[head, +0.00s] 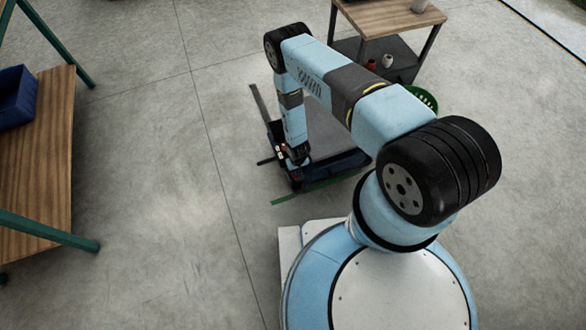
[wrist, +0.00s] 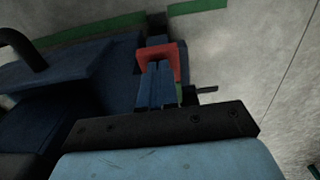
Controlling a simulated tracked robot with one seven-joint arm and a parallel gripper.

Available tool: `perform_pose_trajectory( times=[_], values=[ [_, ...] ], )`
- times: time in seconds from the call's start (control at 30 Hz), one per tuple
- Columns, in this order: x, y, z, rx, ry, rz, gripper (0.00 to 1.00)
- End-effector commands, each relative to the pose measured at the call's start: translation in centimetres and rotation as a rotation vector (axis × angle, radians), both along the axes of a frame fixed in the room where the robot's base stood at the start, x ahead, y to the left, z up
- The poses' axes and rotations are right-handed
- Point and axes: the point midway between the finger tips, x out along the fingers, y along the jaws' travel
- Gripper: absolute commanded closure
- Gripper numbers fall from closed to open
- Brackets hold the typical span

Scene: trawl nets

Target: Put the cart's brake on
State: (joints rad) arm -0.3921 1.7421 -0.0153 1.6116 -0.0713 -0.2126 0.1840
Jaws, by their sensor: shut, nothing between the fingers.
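The cart (head: 342,160) is low, with a blue frame and a dark grey deck, and stands on the concrete floor partly behind my arm. Its blue body also fills the left of the wrist view (wrist: 85,75). A red bracket-like part (wrist: 172,52), perhaps the brake pedal, sits at the cart's end. My gripper (wrist: 156,68) is shut and empty, pointing at the red part. Its fingertips overlap the red part in the picture; I cannot tell if they touch. In the head view my gripper (head: 297,158) is over the cart's near left corner, and the red part is not clearly visible.
Green strips (head: 290,198) lie on the floor by the cart. A wooden-topped table (head: 385,18) with a lower shelf stands behind, a green basket (head: 424,97) beside my arm. A wooden bench (head: 45,150) with a blue bin (head: 14,97) stands left. Floor between bench and cart is clear.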

Motion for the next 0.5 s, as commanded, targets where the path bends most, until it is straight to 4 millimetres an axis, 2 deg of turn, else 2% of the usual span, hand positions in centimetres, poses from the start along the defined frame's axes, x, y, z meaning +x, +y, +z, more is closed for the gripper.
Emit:
perform_pose_trajectory(
  times=[0.5],
  values=[
    [-0.05,-0.02,-0.66,0.000,0.000,0.000,1.00]
  ],
)
